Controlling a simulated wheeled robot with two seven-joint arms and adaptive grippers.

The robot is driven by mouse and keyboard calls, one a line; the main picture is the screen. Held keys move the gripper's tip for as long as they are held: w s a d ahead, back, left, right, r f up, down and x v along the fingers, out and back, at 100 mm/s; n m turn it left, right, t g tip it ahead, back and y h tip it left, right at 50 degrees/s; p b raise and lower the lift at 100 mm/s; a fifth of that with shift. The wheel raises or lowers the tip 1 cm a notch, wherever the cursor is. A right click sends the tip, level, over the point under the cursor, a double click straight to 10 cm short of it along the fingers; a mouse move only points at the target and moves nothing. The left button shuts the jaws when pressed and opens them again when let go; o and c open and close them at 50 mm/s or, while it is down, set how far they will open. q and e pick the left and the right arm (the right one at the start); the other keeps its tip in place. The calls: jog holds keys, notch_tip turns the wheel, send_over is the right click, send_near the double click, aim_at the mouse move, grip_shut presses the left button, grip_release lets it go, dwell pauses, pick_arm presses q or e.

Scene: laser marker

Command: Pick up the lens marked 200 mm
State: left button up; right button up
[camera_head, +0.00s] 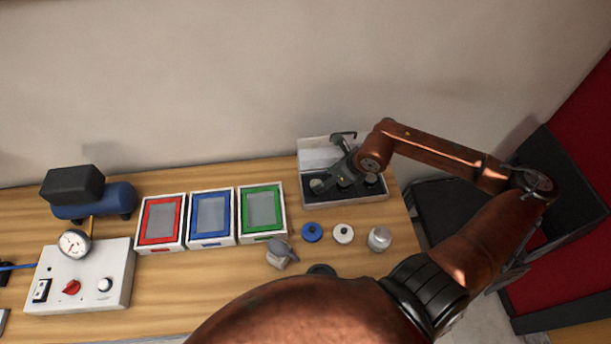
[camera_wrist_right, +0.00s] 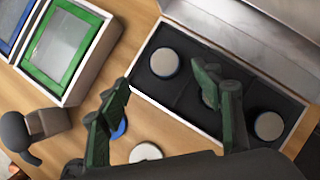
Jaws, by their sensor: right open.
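An open case (camera_head: 350,203) with a dark lining stands at the back right of the table; it also shows in the right wrist view (camera_wrist_right: 182,117). No 200 mm marking is readable. My right gripper (camera_wrist_right: 163,82) is open and empty, with its fingers over the case; it also shows in the head view (camera_head: 340,165). I cannot tell whether a finger touches a lens. My left gripper is out of view.
In front of the case stand a blue round piece (camera_head: 312,232), a white one (camera_head: 343,233) and a metal one (camera_head: 379,238). Red (camera_head: 145,238), blue (camera_head: 192,230) and green (camera_head: 244,226) framed boxes stand left. A grey tool (camera_head: 281,254) stands before the green box.

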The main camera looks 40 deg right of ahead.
jog(key=x, duration=0.7)
jog(key=shift+d+f, duration=0.3)
jog(key=shift+f, duration=0.1)
jog(key=shift+s, duration=0.1)
jog(key=c, duration=1.4)
jog(key=shift+r, duration=0.1)
